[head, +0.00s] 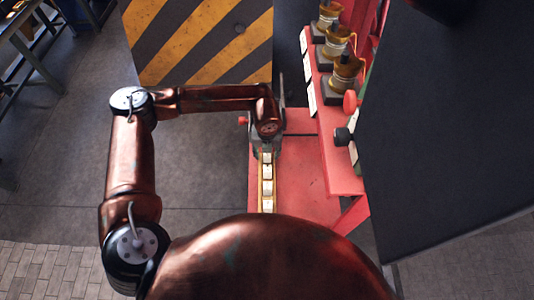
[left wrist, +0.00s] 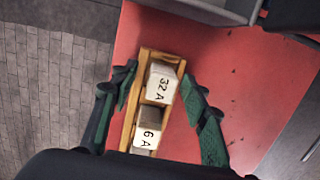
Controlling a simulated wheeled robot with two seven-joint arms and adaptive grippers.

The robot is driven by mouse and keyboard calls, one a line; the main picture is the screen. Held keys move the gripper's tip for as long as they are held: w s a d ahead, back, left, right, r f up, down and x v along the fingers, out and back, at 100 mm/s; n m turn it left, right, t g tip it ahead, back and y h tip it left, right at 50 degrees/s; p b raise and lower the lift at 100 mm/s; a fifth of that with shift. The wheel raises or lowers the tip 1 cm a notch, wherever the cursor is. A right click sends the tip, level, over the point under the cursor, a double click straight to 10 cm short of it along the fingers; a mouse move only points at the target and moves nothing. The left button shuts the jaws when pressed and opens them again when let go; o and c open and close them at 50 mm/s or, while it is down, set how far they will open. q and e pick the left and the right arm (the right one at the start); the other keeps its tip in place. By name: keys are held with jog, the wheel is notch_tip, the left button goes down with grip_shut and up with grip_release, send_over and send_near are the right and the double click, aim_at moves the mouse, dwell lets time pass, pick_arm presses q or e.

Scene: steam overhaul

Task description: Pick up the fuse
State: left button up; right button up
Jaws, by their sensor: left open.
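White block-shaped fuses sit in a row in a narrow wooden rack on a red bench. In the left wrist view one fuse marked "32 A" (left wrist: 161,83) and one marked "6 A" (left wrist: 147,138) show in the rack (left wrist: 146,54). In the head view several white fuses (head: 267,188) show in the rack (head: 261,200). My left gripper (left wrist: 159,76) is open and empty, with its dark green fingers on either side of the rack around the 32 A fuse. In the head view the left gripper (head: 267,148) is over the rack's far end. My right gripper is not in view.
The red bench (head: 302,170) is bare right of the rack. A red shelf (head: 340,165) at the right carries several brass-coloured devices (head: 345,72) and knobs. A large dark panel (head: 440,120) stands further right. A yellow-and-black striped panel (head: 200,40) lies beyond the arm.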

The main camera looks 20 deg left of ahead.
pick_arm(q)
jog(key=shift+f, duration=0.2)
grip_shut()
dwell(0.4)
